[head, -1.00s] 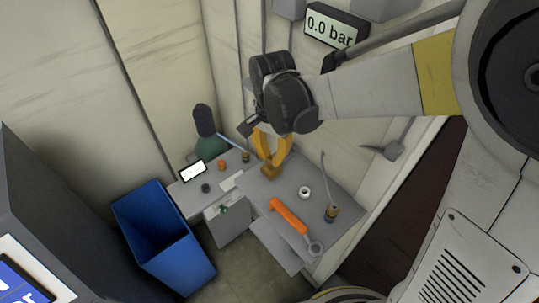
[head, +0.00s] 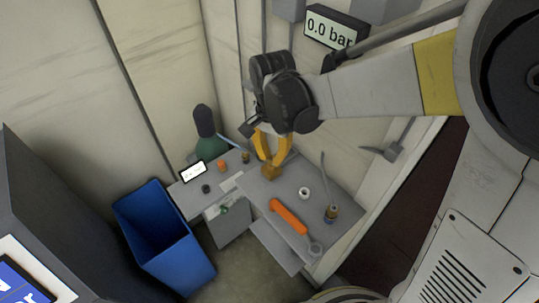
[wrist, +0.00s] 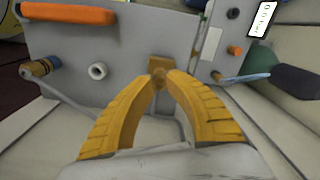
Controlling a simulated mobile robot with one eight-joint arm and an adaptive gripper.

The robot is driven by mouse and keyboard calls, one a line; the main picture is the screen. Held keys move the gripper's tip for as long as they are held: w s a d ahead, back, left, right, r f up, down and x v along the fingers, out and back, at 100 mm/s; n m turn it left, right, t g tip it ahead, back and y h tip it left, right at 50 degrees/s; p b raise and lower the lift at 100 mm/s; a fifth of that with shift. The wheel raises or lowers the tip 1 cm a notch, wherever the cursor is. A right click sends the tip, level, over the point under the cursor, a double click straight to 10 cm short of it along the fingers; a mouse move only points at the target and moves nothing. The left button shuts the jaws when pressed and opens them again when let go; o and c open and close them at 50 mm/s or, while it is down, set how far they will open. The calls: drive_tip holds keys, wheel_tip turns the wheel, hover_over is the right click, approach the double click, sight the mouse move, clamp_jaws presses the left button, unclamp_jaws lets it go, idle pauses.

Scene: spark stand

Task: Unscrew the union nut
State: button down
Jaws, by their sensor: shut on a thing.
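My gripper (head: 269,160) has yellow fingers and reaches down to the grey work surface. In the wrist view its fingertips (wrist: 160,78) are closed around a small round brass-coloured piece, which looks like the union nut (wrist: 158,82). It sits against a brass-coloured block (wrist: 157,62), which also shows below the fingers in the head view (head: 268,174). The fingers hide most of the nut, and its thread cannot be seen.
An orange-handled wrench (head: 289,216), a white ring (head: 304,192) and a hose end with a brass and blue fitting (head: 331,213) are on the grey panel (head: 330,183). A blue bin (head: 150,225) stands left. A wall display (head: 333,29) reads 0.0 bar.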

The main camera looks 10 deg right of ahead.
drive_tip(key=shift+r+p, duration=1.5)
drive_tip(key=shift+r, duration=0.5)
